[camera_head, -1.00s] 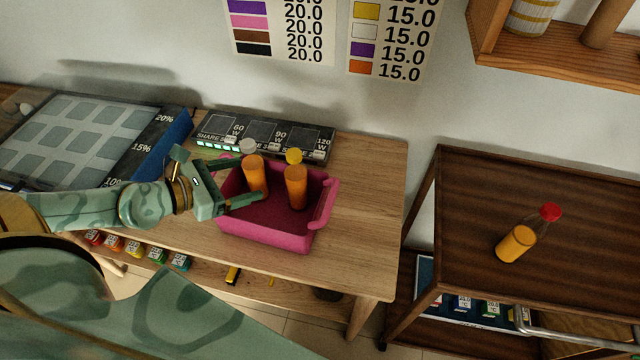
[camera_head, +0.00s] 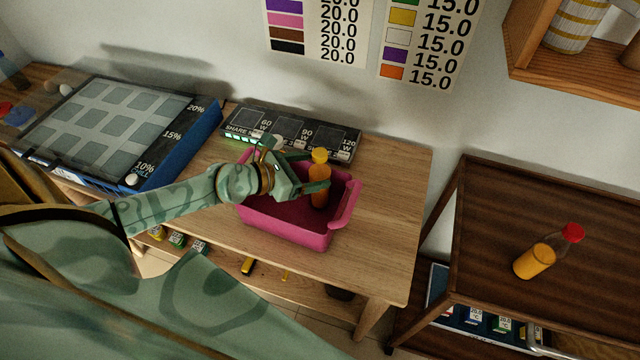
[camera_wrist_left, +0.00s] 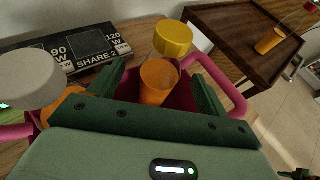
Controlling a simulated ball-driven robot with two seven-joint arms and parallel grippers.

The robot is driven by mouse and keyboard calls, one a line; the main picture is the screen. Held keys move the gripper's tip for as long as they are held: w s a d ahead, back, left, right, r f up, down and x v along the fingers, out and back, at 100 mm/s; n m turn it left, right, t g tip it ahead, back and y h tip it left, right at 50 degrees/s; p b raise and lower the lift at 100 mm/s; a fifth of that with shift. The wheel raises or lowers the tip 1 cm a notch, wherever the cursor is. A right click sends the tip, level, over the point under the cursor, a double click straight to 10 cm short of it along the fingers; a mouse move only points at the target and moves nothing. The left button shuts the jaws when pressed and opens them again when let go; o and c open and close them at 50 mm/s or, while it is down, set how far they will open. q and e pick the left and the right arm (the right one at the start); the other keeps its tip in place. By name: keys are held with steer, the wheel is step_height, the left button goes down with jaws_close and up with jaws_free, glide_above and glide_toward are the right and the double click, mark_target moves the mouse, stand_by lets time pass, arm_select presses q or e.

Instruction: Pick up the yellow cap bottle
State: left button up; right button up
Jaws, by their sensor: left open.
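The yellow cap bottle (camera_head: 319,187), with orange contents, stands in the pink basket (camera_head: 292,232) on the wooden table. My left gripper (camera_head: 317,171) is open over the basket, with its fingers reaching either side of this bottle. In the left wrist view the yellow cap (camera_wrist_left: 173,38) and orange body (camera_wrist_left: 158,82) show between the two spread fingers. I cannot tell whether either finger touches it. A white cap bottle (camera_wrist_left: 28,78) stands outside the fingers to the left in the wrist view; the gripper mostly hides it in the head view.
A black panel (camera_head: 290,134) lies behind the basket, and a blue-edged tray unit (camera_head: 125,125) stands to the left. A red cap bottle (camera_head: 536,261) stands on the dark cart (camera_head: 490,215) at the right. The table's right part (camera_head: 395,200) is bare.

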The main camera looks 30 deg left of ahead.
mark_target(325, 170)
arm_select(q)
steer(key=x, duration=0.2)
steer(key=b+x, duration=0.1)
steer(key=x, duration=0.1)
steer(key=shift+s+f, duration=0.15)
steer(key=shift+f, duration=0.2)
steer(key=shift+w+d+f, duration=0.15)
steer(key=shift+w+d, duration=0.1)
steer(key=shift+w, duration=0.2)
steer(key=shift+s, duration=0.1)
steer(key=shift+c, duration=0.4)
steer(key=c, duration=1)
steer(key=shift+c, duration=1.1)
